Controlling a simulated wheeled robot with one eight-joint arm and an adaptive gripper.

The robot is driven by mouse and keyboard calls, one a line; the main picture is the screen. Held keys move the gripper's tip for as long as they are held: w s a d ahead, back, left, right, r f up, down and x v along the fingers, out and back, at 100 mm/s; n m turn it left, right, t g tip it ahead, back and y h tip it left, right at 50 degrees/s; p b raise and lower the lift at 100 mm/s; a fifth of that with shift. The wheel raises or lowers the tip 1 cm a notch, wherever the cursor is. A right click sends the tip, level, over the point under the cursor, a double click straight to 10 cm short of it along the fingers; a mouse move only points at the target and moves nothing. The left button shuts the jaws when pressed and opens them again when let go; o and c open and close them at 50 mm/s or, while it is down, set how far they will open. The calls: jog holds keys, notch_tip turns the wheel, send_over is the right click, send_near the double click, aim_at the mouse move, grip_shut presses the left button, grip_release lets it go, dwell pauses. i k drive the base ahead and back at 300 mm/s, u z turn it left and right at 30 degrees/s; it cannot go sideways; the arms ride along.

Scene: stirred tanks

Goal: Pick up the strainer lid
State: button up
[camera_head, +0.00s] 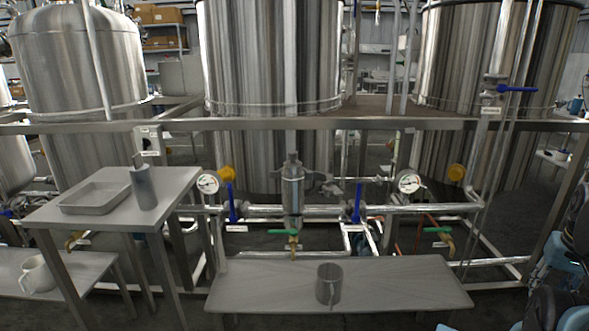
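The strainer (292,195) is an upright metal housing in the pipe line at the centre. The strainer lid (292,168) appears to be its capped top, with a short knob standing up. A metal clamp or arm-like fitting (325,187) sticks out to the right of the housing. The lid looks seated on the housing; whether it is fastened is too small to tell. Parts of my arm show at the right edge, far from the strainer. My gripper's fingers are not in view.
A side table (185,182) at left holds a shallow tray (72,207) and a grey cylinder (144,190). A low bench (420,280) in front carries a metal mug (328,285). Blue valve levers (232,203) (357,203) flank the strainer. A frame rail (380,123) crosses above.

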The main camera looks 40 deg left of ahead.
aim_at(293, 171)
jog(key=u, duration=0.05)
jog(key=k, duration=0.65)
jog(key=u, duration=0.65)
jog(key=i, duration=0.5)
